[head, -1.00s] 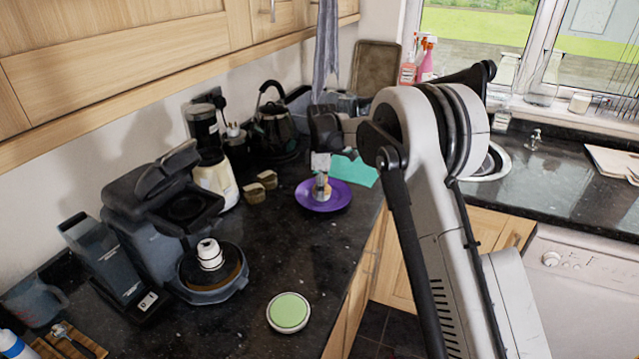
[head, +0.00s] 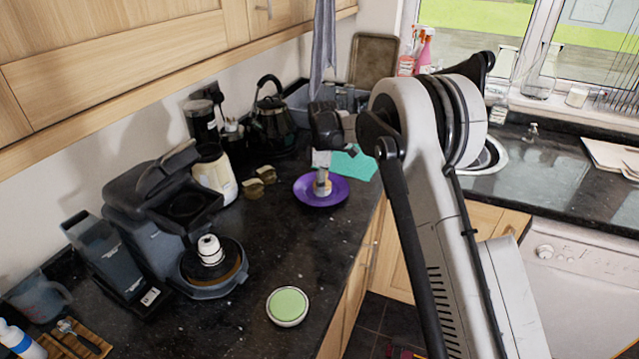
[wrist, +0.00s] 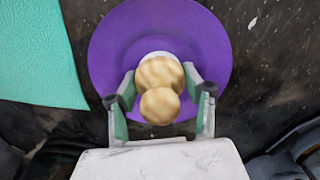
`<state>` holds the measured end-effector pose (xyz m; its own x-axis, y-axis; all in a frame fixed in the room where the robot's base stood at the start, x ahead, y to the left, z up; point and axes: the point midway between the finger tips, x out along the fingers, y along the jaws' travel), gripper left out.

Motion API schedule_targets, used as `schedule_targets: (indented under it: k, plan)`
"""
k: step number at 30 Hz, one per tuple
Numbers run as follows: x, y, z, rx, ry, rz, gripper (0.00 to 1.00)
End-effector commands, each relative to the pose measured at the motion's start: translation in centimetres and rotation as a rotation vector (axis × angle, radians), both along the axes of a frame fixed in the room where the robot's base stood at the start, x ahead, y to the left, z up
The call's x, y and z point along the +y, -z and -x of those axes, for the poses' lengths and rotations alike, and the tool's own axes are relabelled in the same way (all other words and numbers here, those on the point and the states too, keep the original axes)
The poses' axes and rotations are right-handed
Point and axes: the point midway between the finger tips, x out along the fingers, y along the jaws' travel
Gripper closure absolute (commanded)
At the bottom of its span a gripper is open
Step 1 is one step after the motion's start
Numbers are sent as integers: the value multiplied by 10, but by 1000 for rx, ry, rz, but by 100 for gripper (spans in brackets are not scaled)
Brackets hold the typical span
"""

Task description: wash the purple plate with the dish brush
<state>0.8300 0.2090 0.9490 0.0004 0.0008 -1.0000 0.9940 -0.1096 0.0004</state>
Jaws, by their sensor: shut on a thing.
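The purple plate (head: 336,197) lies flat on the dark granite counter. In the wrist view the plate (wrist: 108,45) sits under my gripper (wrist: 160,100). My gripper (head: 322,176) is over the middle of the plate, pointing down, its fingers closed on the dish brush. The brush (head: 322,188) shows a pale, tan body below the fingers in the head view. In the wrist view its round wooden top (wrist: 160,73) is between the two green-lined fingers. A white part of the brush shows at the plate's centre. Whether the bristles touch the plate is hard to tell.
A teal cloth (head: 355,165) lies beside the plate; it also shows in the wrist view (wrist: 40,50). Two small brown objects (head: 260,180), a kettle (head: 272,118) and a coffee machine (head: 165,210) stand left. A green-topped round tin (head: 288,306) sits nearer. The counter between is clear.

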Motion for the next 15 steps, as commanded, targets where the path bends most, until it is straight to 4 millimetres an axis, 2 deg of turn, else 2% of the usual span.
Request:
schedule_targets:
  k: [7,9,15]
  plan:
    - [-15,5,6,0,1,0,85]
    - [-9,0,2,0,1,0,85]
    - [3,1,-6,0,7,0,85]
